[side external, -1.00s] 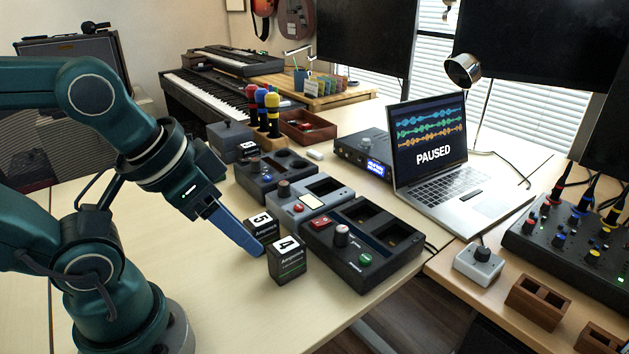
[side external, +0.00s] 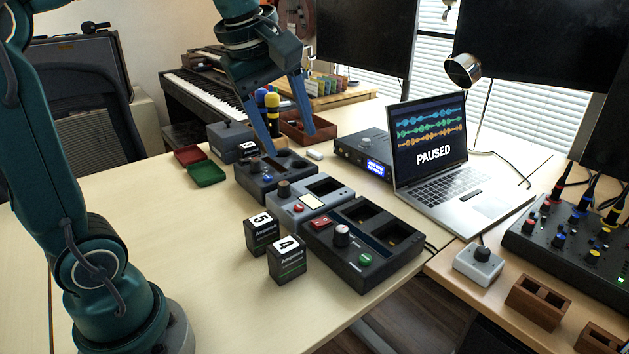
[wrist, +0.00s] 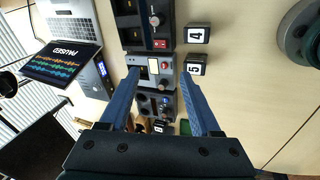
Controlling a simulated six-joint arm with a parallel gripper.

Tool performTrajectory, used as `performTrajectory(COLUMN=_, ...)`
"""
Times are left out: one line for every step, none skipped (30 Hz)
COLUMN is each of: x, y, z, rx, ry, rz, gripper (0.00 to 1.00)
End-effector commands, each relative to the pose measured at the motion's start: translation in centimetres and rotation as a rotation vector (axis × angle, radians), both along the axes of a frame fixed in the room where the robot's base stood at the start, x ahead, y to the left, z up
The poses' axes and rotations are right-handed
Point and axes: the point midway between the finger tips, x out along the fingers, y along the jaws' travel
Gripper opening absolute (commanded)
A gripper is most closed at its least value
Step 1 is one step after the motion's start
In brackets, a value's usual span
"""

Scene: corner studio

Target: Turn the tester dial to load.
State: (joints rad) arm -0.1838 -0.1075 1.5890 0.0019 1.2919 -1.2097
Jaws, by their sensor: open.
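The row of units holds a grey one (side external: 310,208) with a dark dial (side external: 284,188), a red button, a pale display and a slot, likely the tester. A black unit (side external: 385,255) in front of it has a pale-topped dial (side external: 342,235), a red switch and a green button. A dark unit (side external: 280,178) with a blue knob lies behind. My gripper (side external: 288,142) is open and empty above the back of the row. In the wrist view the grey unit (wrist: 152,70) shows between the fingertips. I cannot read the dial's setting.
Two black packs, marked 5 (side external: 262,233) and 4 (side external: 287,262), stand left of the row. A red tray (side external: 189,155) and a green tray (side external: 207,174) lie at the back left. An open laptop (side external: 440,165) stands behind right.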

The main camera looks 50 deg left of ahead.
Motion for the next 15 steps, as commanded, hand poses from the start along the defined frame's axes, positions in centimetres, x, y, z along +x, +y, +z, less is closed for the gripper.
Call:
performTrajectory(x=1.4, y=1.1, z=-0.2, rx=-0.027, ry=0.019, rz=0.090, gripper=0.64)
performTrajectory(x=2.1, y=1.7, z=-0.4, rx=-0.043, ry=0.029, rz=0.144, gripper=0.64)
performTrajectory(x=3.0, y=2.5, z=-0.6, rx=-0.063, ry=0.041, rz=0.215, gripper=0.64)
performTrajectory(x=3.6, y=3.1, z=-0.9, rx=-0.078, ry=0.050, rz=0.267, gripper=0.64)
performTrajectory(x=4.2, y=3.8, z=-1.2, rx=-0.092, ry=0.059, rz=0.318, gripper=0.64)
performTrajectory(x=5.0, y=4.7, z=-1.7, rx=-0.109, ry=0.073, rz=0.381, gripper=0.64)
performTrajectory(x=5.6, y=5.4, z=-2.1, rx=-0.121, ry=0.081, rz=0.430, gripper=0.64)
performTrajectory(x=6.1, y=6.1, z=-2.6, rx=-0.131, ry=0.092, rz=0.475, gripper=0.64)
performTrajectory(x=6.7, y=7.0, z=-3.3, rx=-0.146, ry=0.105, rz=0.534, gripper=0.64)
performTrajectory(x=7.2, y=7.8, z=-3.9, rx=-0.156, ry=0.116, rz=0.576, gripper=0.64)
performTrajectory(x=7.5, y=8.5, z=-4.6, rx=-0.163, ry=0.127, rz=0.615, gripper=0.64)
performTrajectory(x=8.0, y=9.5, z=-5.5, rx=-0.174, ry=0.142, rz=0.664, gripper=0.64)
performTrajectory(x=8.3, y=10.2, z=-6.2, rx=-0.181, ry=0.153, rz=0.696, gripper=0.64)
performTrajectory(x=8.5, y=10.9, z=-7.0, rx=-0.186, ry=0.166, rz=0.723, gripper=0.64)
performTrajectory(x=8.7, y=11.8, z=-8.0, rx=-0.192, ry=0.180, rz=0.752, gripper=0.64)
